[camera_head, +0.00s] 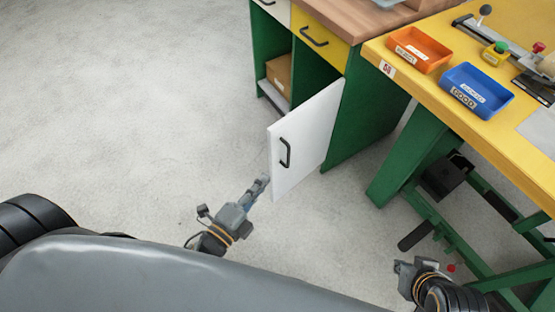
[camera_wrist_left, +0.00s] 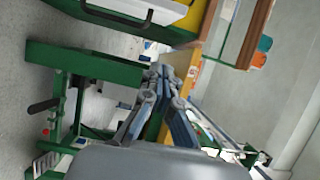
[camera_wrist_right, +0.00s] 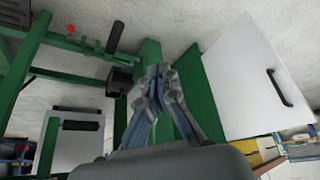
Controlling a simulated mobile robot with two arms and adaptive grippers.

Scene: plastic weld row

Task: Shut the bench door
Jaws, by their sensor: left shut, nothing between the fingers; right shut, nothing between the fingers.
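The bench door (camera_head: 308,138) is a white panel with a black handle (camera_head: 285,152). It stands open, swung out from the green cabinet under the wooden bench, with the compartment behind it exposed. It also shows in the right wrist view (camera_wrist_right: 240,75), and part of a white panel with a black handle (camera_wrist_left: 135,8) shows at the top of the left wrist view. My left gripper (camera_head: 264,182) is shut and empty, close to the door's free edge; I cannot tell if it touches. My right gripper (camera_head: 402,267) is shut and empty, low and right of the door.
A yellow drawer (camera_head: 318,42) sits above the door. A cardboard box (camera_head: 279,74) stands in the compartment left of it. The yellow table (camera_head: 400,75) on green legs (camera_head: 405,155) at right carries an orange bin (camera_head: 420,50) and a blue bin (camera_head: 476,90). Floor at left is clear.

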